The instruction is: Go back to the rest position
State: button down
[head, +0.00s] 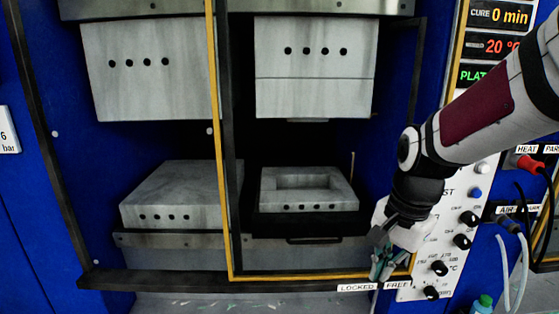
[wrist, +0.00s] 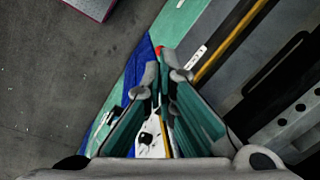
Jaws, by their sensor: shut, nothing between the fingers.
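My gripper (head: 381,275) is at the lower right of the press in the head view, in front of the control panel's lower left edge. It points down, just above the strip with the LOCKED (head: 357,287) and FREE (head: 397,285) labels. In the wrist view its two green-sided fingers (wrist: 160,72) come together at the tips, with nothing seen between them. My arm reaches in from the upper right and covers part of the panel. Whether the fingertips touch the yellow-edged guard frame (head: 300,277) cannot be told.
The press has two bays with grey upper blocks (head: 148,70) and lower blocks (head: 180,195). The right lower block (head: 308,187) has a rectangular recess. The control panel (head: 410,292) has several knobs. Hoses (head: 505,270) and a bottle (head: 483,304) are at lower right. Grey floor (wrist: 60,60) shows at left.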

jog(key=s+r+n+t+b, duration=0.2)
jog(key=s+r+n+t, duration=0.2)
jog(key=s+n, duration=0.6)
jog(key=shift+s+r+n+h, duration=0.4)
jog(key=shift+s+r, duration=0.75)
jog(key=shift+r, duration=0.05)
